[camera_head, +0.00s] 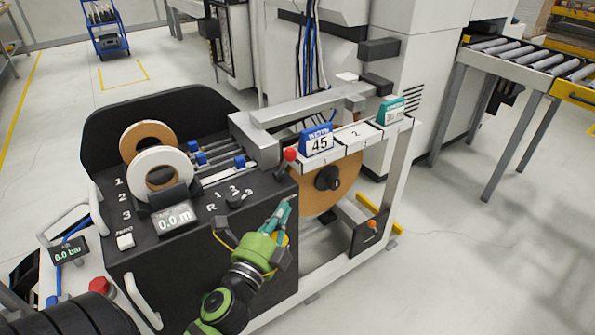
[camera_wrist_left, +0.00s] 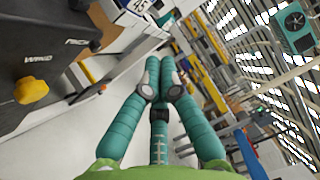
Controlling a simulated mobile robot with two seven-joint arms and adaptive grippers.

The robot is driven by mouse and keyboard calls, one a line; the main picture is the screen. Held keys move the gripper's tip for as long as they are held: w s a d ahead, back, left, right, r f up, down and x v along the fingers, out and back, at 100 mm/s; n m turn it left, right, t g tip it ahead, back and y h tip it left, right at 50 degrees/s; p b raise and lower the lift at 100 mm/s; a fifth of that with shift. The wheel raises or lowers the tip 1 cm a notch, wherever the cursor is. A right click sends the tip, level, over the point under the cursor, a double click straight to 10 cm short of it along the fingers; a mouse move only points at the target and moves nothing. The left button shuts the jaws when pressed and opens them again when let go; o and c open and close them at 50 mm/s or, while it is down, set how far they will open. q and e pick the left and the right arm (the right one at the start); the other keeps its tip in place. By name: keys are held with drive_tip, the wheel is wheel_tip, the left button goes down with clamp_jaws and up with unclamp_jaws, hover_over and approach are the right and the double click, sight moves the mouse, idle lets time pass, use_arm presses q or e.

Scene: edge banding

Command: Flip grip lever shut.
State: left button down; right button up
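A lever with a red ball knob (camera_head: 290,154) stands up at the right edge of the black bench machine (camera_head: 140,262), beside the metal rail. I take it for the grip lever, though nothing labels it so. My right gripper is not in view.
A large brown reel (camera_head: 325,200) hangs on the machine's right side. Blue tag 45 (camera_head: 317,140) and a teal tag (camera_head: 391,110) stand on the rail above it. A yellow knob (camera_wrist_left: 31,90) shows in the wrist view.

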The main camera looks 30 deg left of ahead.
use_arm(q)
drive_tip(key=a+p+x, duration=0.2)
drive_tip(key=p+x, duration=0.1)
drive_tip(key=x, duration=1)
drive_tip(key=shift+s+a+r, duration=0.25)
drive_tip(key=shift+s+a, duration=0.1)
